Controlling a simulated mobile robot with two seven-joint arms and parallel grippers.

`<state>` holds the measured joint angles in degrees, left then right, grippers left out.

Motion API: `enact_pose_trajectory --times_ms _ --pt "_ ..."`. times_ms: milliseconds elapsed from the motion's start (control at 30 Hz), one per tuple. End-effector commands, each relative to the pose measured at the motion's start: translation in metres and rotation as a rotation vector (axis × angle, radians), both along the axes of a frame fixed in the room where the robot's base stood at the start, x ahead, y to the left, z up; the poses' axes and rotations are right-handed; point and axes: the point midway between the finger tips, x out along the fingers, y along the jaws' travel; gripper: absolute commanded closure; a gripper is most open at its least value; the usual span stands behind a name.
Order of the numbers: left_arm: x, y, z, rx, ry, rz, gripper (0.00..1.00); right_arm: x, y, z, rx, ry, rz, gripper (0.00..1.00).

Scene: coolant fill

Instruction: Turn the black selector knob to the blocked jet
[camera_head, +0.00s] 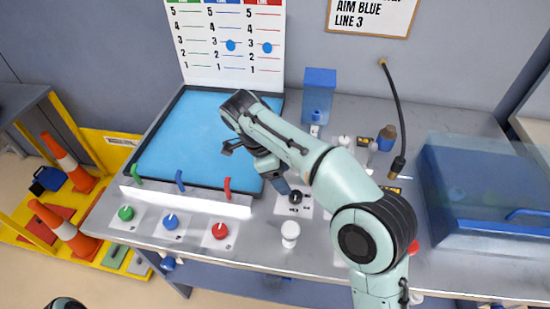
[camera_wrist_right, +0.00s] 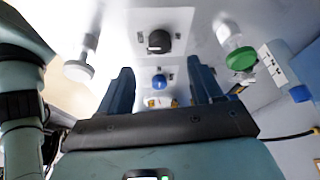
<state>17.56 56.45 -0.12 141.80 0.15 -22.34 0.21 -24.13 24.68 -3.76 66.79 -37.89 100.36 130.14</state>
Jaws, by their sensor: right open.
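The black selector knob (camera_head: 295,197) sits on a white plate on the bench, right of the row of coloured jets. It also shows in the right wrist view (camera_wrist_right: 158,41), beyond my fingertips. My right gripper (camera_head: 281,184) is just above and left of the knob; its blue fingers (camera_wrist_right: 162,75) are spread with nothing between them. They look apart from the knob. The green jet (camera_head: 137,172), blue jet (camera_head: 180,181) and red jet (camera_head: 228,188) stand along the front of the blue panel (camera_head: 195,135). I cannot tell which jet is blocked. My left gripper is out of view.
Green (camera_head: 126,213), blue (camera_head: 171,222) and red (camera_head: 220,231) knobs line the bench front. A white knob (camera_head: 290,230) stands close to the selector. A sign (camera_head: 370,14) reads "AIM BLUE LINE 3". A translucent blue box (camera_head: 470,185) is at right.

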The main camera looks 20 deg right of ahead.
Motion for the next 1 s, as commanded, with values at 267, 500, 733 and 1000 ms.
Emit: enact_pose_trajectory --times_ms 267,500,733,1000 --pt "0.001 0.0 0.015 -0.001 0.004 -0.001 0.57 0.007 0.017 0.043 0.001 -0.001 0.0 0.35" --pt "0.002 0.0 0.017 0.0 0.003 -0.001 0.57 0.007 0.02 0.049 0.0 0.001 0.001 0.35" --pt "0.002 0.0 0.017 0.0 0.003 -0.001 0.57 0.007 0.019 0.049 0.0 0.001 0.001 0.35" --pt "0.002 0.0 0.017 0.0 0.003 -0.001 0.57 0.007 0.019 0.049 0.0 0.001 0.001 0.35"
